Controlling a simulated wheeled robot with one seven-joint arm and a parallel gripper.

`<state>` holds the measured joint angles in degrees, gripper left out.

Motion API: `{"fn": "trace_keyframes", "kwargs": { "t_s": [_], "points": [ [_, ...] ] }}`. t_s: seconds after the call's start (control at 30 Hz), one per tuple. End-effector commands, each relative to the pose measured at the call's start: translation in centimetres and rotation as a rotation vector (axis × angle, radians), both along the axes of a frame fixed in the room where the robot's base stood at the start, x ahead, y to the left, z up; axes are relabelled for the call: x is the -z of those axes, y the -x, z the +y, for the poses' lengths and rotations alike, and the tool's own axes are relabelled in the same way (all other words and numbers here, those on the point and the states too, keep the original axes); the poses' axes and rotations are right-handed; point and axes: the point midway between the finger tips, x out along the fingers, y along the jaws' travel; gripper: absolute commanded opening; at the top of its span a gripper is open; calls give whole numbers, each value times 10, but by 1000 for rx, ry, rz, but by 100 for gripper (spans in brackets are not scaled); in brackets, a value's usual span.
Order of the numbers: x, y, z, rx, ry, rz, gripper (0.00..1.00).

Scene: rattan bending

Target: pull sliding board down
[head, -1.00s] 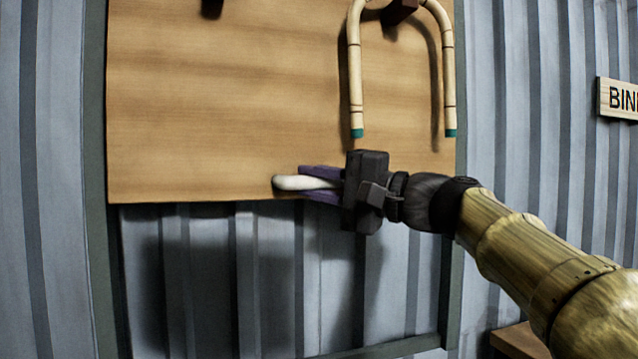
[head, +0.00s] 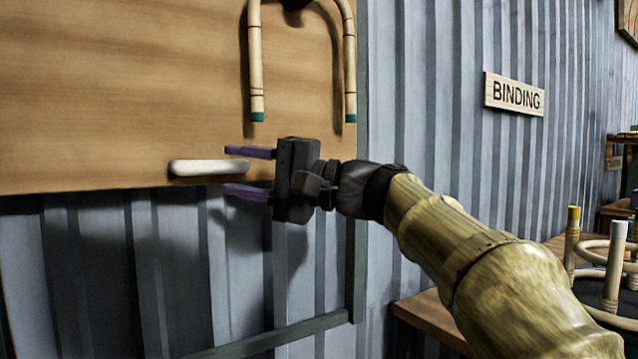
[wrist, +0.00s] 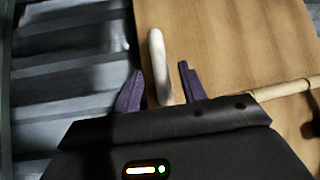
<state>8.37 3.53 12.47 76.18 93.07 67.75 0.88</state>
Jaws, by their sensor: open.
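The sliding board (head: 120,90) is a light wooden panel on the wall, filling the upper left of the head view; it also shows in the wrist view (wrist: 240,50). A white bar handle (head: 208,168) is fixed along its lower edge. My gripper (head: 252,171) is open at the handle's right end, with one purple finger above and one below the handle's level. In the wrist view the handle (wrist: 159,65) lies between the two spread fingers, apart from both. Its near end is partly hidden by the gripper body.
A bent rattan piece (head: 257,75) with green ends hangs on the board above my gripper. A dark green frame rail (head: 359,200) runs beside the board. A BINDING sign (head: 514,94) is on the corrugated wall. Rattan pieces (head: 613,262) stand at the lower right.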

Motion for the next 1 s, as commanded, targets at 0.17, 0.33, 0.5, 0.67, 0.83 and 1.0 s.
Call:
{"fn": "trace_keyframes", "kwargs": {
  "t_s": [0.17, 0.33, 0.5, 0.67, 0.83, 1.0],
  "points": [
    [4, 10, -37, 7, 0, 1, 41],
    [8, 19, -70, 9, -1, 2, 41],
    [12, 29, -101, 8, 0, 1, 41],
    [16, 35, -119, 5, 0, 2, 41],
    [17, 37, -123, 3, 0, 2, 41],
    [17, 37, -122, 1, 0, 1, 41]
  ]
}}
